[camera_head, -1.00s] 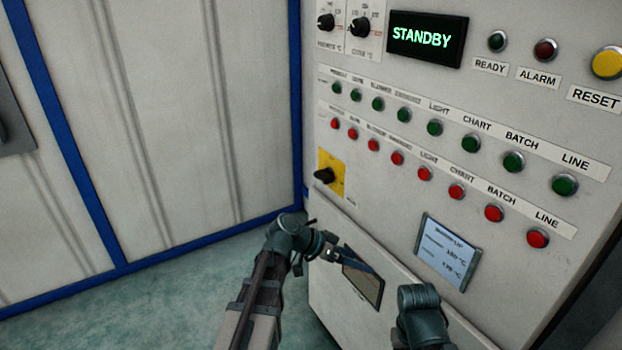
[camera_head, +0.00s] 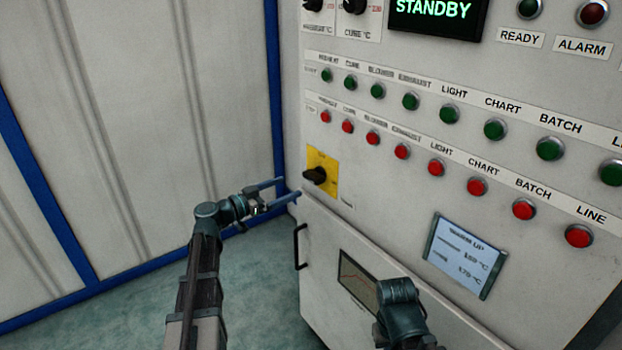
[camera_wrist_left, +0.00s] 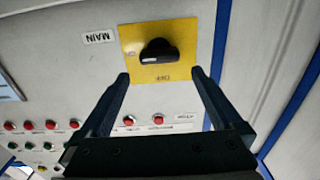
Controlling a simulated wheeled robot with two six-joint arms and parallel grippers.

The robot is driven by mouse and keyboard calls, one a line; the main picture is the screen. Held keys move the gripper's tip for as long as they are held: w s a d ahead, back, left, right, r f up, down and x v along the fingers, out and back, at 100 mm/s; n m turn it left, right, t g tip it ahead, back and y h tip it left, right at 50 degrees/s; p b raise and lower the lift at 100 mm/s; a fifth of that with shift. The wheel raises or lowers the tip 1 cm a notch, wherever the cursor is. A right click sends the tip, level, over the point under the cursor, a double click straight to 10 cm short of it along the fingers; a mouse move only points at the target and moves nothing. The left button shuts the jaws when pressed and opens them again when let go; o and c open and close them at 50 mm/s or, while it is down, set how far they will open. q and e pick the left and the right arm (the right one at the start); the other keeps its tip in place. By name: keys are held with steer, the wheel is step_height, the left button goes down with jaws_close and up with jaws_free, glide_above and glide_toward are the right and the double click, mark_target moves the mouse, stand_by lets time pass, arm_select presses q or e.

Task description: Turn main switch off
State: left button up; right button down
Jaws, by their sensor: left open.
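The main switch is a black rotary knob (camera_head: 316,176) on a yellow plate (camera_head: 325,160) at the lower left of the panel. In the left wrist view the knob (camera_wrist_left: 158,51) appears upside down beside a MAIN label (camera_wrist_left: 100,37); its grip lies roughly crosswise on the plate. My left gripper (camera_head: 288,189) is open and empty, just left of and below the knob in the head view. In the left wrist view its two fingers (camera_wrist_left: 157,78) frame the plate's edge, with the knob centred beyond the tips. No contact with the knob shows.
Rows of green (camera_head: 411,101) and red buttons (camera_head: 402,151) run right of the switch. A green STANDBY display (camera_head: 434,10) is above. A lower door has a black handle (camera_head: 300,247) and a window. A small screen (camera_head: 465,256) sits at right. Open floor lies left.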

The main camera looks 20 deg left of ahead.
mark_target(308, 179)
arm_select(q)
steer(key=x, duration=1)
steer(key=shift+c, duration=0.3)
steer(key=c, duration=1)
